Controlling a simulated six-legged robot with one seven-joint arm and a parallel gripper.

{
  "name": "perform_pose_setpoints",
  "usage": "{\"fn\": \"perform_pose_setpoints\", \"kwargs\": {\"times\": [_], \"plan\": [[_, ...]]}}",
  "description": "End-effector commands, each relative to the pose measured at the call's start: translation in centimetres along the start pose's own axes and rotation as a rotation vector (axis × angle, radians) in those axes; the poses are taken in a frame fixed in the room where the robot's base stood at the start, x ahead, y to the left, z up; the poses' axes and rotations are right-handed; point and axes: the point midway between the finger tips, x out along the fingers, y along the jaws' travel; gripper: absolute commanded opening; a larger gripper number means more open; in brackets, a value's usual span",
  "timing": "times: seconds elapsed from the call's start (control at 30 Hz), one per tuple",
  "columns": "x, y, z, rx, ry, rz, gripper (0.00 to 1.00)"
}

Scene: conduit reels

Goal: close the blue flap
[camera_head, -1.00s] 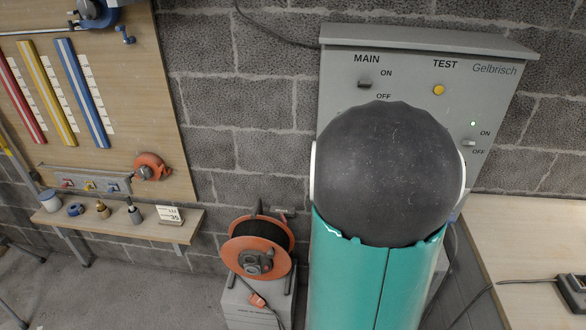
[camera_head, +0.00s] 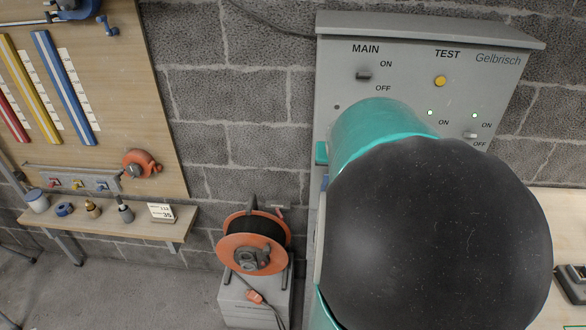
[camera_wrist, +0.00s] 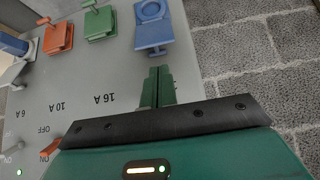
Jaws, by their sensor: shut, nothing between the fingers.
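In the wrist view the grey panel is upside down. A blue fitting (camera_wrist: 151,12) with a round ring is at the top centre, and a blue plate (camera_wrist: 153,37) sits against its near side. My gripper (camera_wrist: 158,70) is shut and empty, its green fingers side by side just below that plate. I cannot tell whether they touch it. Another blue piece (camera_wrist: 12,44) is at the left edge, partly cut off.
Green (camera_wrist: 98,24) and red (camera_wrist: 58,37) fittings with levers stand left of the blue one. The grey cabinet (camera_head: 345,65) carries MAIN and TEST controls. An orange reel (camera_head: 250,254) stands to its left, and a wooden bench (camera_head: 565,212) to its right.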

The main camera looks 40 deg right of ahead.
Motion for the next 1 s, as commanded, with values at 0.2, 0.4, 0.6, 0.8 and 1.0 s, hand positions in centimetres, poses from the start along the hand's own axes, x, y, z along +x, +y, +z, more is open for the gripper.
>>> {"fn": "perform_pose_setpoints", "kwargs": {"times": [0.2,0.4,0.6,0.8,1.0], "plan": [[-3.9,-0.2,0.0,-0.003,0.002,-0.003,0.00],[-5.1,-3.8,1.0,-0.058,-0.015,-0.054,0.00],[-6.6,-6.8,2.1,-0.111,-0.031,-0.100,0.00],[-8.0,-9.2,3.4,-0.158,-0.046,-0.138,0.00],[-8.7,-10.2,4.0,-0.179,-0.054,-0.155,0.00]]}}
